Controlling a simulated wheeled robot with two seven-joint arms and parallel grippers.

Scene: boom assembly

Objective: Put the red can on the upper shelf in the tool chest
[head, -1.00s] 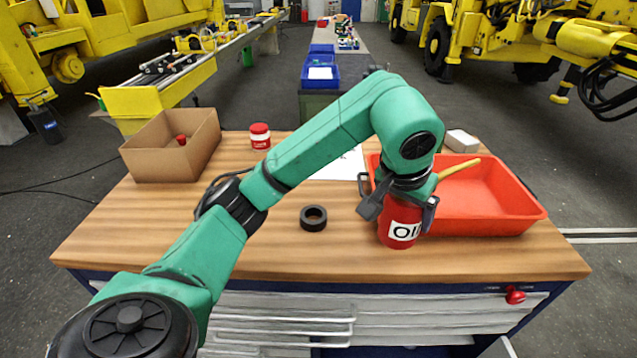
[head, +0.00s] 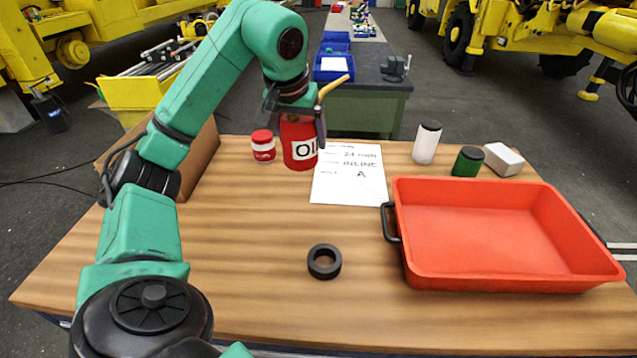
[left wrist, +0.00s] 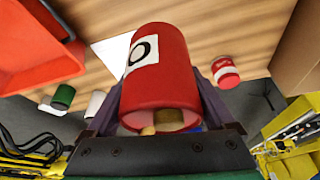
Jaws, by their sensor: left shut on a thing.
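The can also fills the middle of the left wrist view (left wrist: 160,75) between the gripper's fingers. A smaller red-and-white can (head: 263,147) stands just left of it. The tool chest's shelves are not visible now. My right gripper is not in view.
The workbench (head: 220,265) has free room at front left. A red tray (head: 495,235) fills its right side. A black ring (head: 324,262), a paper (head: 348,178), a white cylinder (head: 426,146), a green can (head: 467,163), a white box (head: 504,158) and a cardboard box (head: 199,160) are nearby.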

